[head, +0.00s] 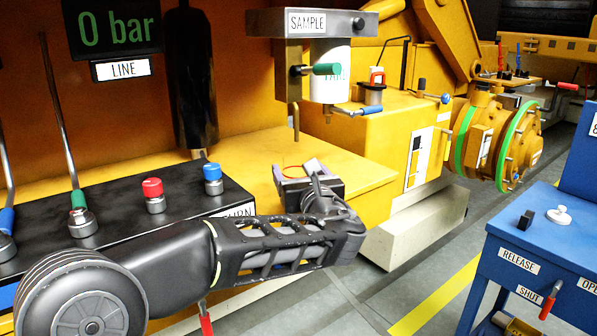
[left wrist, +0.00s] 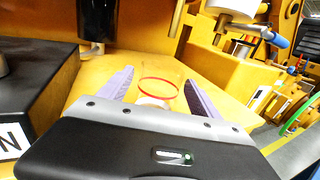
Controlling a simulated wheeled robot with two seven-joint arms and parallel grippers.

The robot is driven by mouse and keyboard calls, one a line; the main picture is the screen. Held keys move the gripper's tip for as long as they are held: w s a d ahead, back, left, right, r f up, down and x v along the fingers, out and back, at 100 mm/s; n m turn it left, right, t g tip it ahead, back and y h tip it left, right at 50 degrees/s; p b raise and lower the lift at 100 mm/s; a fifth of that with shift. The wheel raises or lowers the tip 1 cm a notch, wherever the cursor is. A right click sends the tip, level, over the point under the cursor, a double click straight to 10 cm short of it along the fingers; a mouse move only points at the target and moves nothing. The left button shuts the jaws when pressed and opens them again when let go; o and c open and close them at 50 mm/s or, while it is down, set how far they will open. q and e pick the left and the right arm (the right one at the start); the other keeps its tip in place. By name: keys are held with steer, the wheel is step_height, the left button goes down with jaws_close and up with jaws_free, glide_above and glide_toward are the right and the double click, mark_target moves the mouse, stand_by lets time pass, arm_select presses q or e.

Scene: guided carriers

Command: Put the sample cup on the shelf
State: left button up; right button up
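The sample cup appears as a clear vessel with a red ring (left wrist: 158,82) in the left wrist view. It stands on the yellow ledge (head: 345,172) below the spout marked SAMPLE (head: 296,115). In the head view only its orange-red ring (head: 293,171) shows clearly, just behind my gripper. My left gripper (head: 305,178) is low over the ledge. In the left wrist view its two pale fingers (left wrist: 160,78) are spread on either side of the cup, with gaps showing. My right gripper is out of view. I cannot tell which surface is the shelf.
A black panel with a red knob (head: 153,190) and a blue knob (head: 212,178) lies left of the ledge. A small metal pot with a red top (head: 374,88) stands on the yellow housing. A blue console (head: 545,235) is at right, across grey floor.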

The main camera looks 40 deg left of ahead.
arm_select(q)
steer(key=shift+r, duration=0.2)
steer(key=shift+s+d+f, duration=0.1)
steer(key=shift+s+d, duration=0.1)
steer(key=shift+d, duration=0.1)
steer(key=b+v, duration=0.1)
steer(key=v, duration=1)
steer(key=shift+s+d, duration=0.1)
stand_by(0.4)
